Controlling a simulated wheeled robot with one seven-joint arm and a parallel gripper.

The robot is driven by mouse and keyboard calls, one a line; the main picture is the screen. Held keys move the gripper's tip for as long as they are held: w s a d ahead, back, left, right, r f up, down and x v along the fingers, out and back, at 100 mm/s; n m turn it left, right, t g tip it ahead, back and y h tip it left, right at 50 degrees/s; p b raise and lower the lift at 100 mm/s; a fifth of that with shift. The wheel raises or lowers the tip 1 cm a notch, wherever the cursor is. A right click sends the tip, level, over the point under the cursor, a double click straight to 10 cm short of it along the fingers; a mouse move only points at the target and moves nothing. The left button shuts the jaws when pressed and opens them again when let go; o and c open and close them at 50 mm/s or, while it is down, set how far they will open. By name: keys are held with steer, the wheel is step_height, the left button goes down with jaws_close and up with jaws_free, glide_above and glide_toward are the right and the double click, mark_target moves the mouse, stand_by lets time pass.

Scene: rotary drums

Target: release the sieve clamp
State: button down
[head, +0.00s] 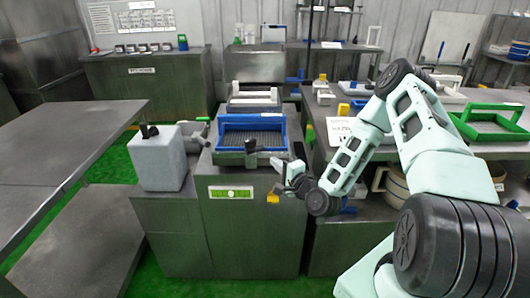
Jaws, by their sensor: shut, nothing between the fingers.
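A blue-framed sieve (240,121) with a dark mesh sits on top of the green-grey cabinet in the middle. A black knob or lever (251,147) stands at the front edge of the sieve, and it looks like the clamp. Whether the clamp is fastened is too small to tell. My gripper (276,182) is to the right of and below this knob, in front of the cabinet's upper right corner. It is shut and empty, apart from the knob and the sieve. The fingertips are small and partly merge with the coloured parts around them.
A light grey box (157,160) with a black handle stands left of the sieve. A white-framed tray (253,99) lies behind it. A bench at right holds a green frame (490,122) and other items. A bare metal table (70,140) is at left.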

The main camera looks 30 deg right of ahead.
mark_target(262, 149)
steer(key=w+p, duration=0.1)
steer(key=w, duration=0.6)
steer(key=shift+w, duration=0.1)
steer(key=shift+d, duration=0.1)
steer(key=y, duration=0.1)
steer(key=n+y+b, duration=0.1)
steer(key=d+n+y+b, duration=0.1)
steer(key=shift+w+f, duration=0.2)
steer(key=shift+w, duration=0.1)
steer(key=shift+w+d+r+n+g+y+b, duration=0.15)
steer(key=shift+n+g+y+b, duration=0.2)
steer(key=shift+y, duration=0.35)
steer(key=shift+w+f+n+g+y+b, duration=0.1)
steer(key=shift+n+y+b, duration=0.25)
steer(key=shift+n+y, duration=0.25)
steer(key=shift+w+d+r+n+g+y+b, duration=0.15)
steer(key=shift+n+g+y+b, duration=0.15)
steer(key=shift+y, duration=0.5)
steer(key=shift+a, duration=0.15)
steer(key=shift+s, duration=0.15)
